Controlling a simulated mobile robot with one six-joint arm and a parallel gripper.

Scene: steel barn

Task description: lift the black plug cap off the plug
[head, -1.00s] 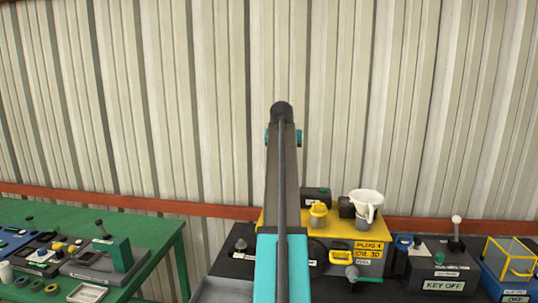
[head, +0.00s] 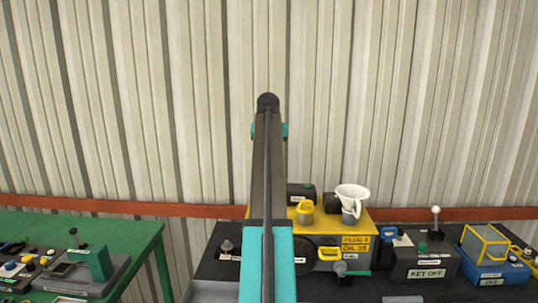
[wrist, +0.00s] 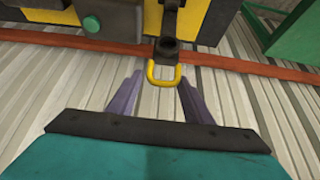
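The yellow box (head: 352,217) labelled PLUG stands on a dark bench. A black part (head: 330,205) sits on its top beside a white funnel; I cannot tell whether it is the plug cap. Nothing is between the fingers. In the head view my arm rises in front of the box and hides part of it; the gripper's fingers are not visible there.
A green table (head: 141,240) with several devices is at the left. A KEY OFF box (head: 428,262) with a lever and a blue device (head: 490,262) with a yellow frame are at the right. A corrugated wall (head: 400,100) with a red rail (head: 440,213) closes the back.

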